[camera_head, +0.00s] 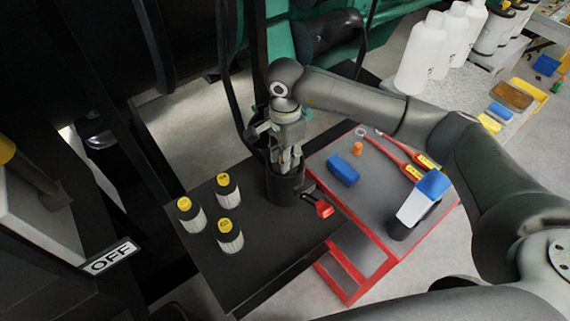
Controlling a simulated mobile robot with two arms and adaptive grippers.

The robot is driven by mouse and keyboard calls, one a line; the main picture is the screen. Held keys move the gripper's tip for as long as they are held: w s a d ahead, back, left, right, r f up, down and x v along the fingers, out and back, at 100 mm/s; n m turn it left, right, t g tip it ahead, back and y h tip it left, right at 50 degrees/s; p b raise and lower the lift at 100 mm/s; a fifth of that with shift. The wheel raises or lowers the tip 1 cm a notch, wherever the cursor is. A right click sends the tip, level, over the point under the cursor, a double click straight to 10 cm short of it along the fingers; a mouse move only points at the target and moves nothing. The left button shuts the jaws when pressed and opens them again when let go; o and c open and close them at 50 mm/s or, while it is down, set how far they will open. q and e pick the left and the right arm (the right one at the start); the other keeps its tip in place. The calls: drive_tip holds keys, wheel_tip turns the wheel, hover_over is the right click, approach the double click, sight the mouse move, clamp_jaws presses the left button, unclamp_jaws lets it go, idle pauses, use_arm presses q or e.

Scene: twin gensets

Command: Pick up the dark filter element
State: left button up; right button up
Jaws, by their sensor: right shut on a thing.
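My right gripper (291,165) points down at the back of the black bench top (257,235). Its fingertips reach into the top of an upright dark cylinder (285,189). The fingers are shut on the dark filter element at this spot; whether the element is the cylinder itself or sits inside it I cannot tell. The cylinder stands on, or just above, the bench top. Several paces of detail between the fingertips are too small to make out. My left gripper is not in view.
Three pale filters with yellow caps (229,236) stand left of the cylinder. A red-handled tool (322,208) lies close on its right. A red-edged cart (352,262) holds a blue block (343,170), red tools (396,155) and a blue-white bottle (420,203).

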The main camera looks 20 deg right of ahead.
wheel_tip(320, 180, up, 15)
drive_tip(key=b, duration=0.4)
drive_tip(key=shift+f, duration=0.2)
